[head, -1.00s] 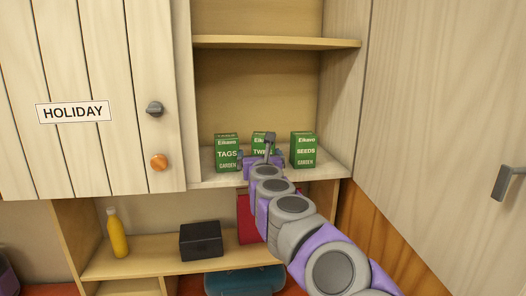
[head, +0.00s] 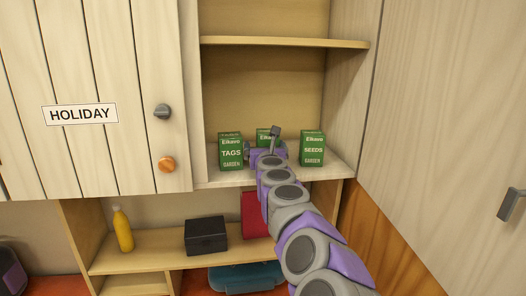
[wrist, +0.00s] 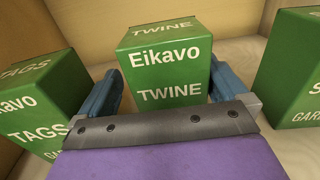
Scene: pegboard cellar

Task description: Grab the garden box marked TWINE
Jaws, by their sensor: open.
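The green TWINE box (wrist: 165,70) stands upright in the middle of the wrist view, between the two blue fingers of my gripper (wrist: 162,90). The fingers are apart, one on each side of the box; I cannot tell whether they touch it. In the head view the TWINE box (head: 266,135) is mostly hidden behind my gripper (head: 267,153). The green TAGS box (head: 231,151) stands to its left and the green SEEDS box (head: 312,148) to its right.
The boxes stand on the cabinet's lower shelf (head: 215,181), under an upper shelf (head: 285,42). A door marked HOLIDAY (head: 85,150) is at the left. Below are a yellow bottle (head: 123,230), a black box (head: 206,235), a red item (head: 253,213) and a teal case (head: 245,277).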

